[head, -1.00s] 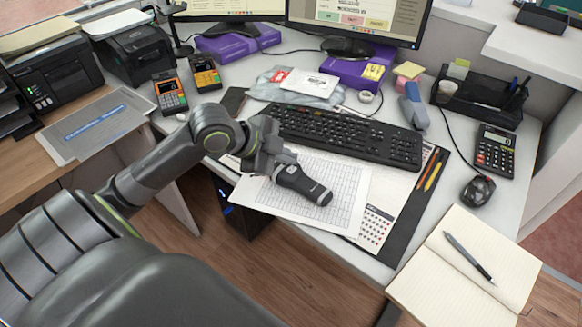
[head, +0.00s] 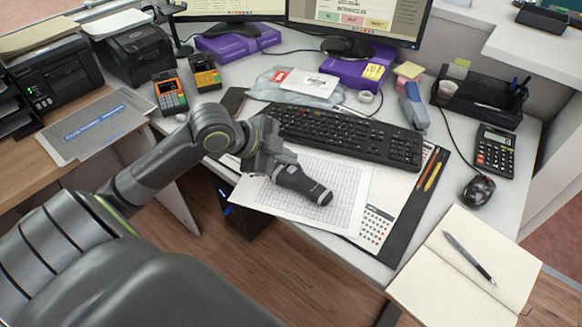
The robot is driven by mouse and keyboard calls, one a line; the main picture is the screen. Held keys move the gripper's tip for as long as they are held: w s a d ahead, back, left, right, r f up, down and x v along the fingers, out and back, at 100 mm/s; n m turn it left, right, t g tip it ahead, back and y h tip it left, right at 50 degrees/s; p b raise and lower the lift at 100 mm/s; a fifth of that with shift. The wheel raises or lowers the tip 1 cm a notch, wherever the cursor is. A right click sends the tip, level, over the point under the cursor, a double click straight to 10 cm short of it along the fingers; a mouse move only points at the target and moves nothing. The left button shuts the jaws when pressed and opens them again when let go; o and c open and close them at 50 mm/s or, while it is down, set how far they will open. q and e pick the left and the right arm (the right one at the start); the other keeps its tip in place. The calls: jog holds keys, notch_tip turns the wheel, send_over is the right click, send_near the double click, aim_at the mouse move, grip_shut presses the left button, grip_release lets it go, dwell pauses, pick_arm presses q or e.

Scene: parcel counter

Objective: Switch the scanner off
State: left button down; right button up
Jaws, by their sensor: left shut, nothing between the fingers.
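A dark handheld device with a grey band, which looks like the scanner (head: 308,187), lies on the printed sheet (head: 253,193) in front of the keyboard. My left gripper (head: 277,164) is shut and empty at the scanner's upper left end. It overlaps that end in the picture, and I cannot tell whether it touches. The gripper hides that end of the scanner, and no switch or lit lamp on it can be made out. My right gripper is not in view.
The black keyboard (head: 345,136) lies just behind the scanner. A calendar sheet (head: 376,225) and pencils (head: 432,176) lie to the right. A mouse (head: 479,190), calculator (head: 495,148) and open notebook (head: 440,285) are further right. Two card terminals (head: 170,93) stand at the left.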

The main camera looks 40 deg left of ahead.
pick_arm(q)
jog(key=shift+f, duration=0.1)
jog(key=shift+f, duration=0.35)
jog(key=shift+f+b, duration=0.45)
jog(key=shift+b, duration=0.05)
dwell(0.7)
jog(key=shift+r+p, duration=0.95)
jog(key=shift+p, duration=0.05)
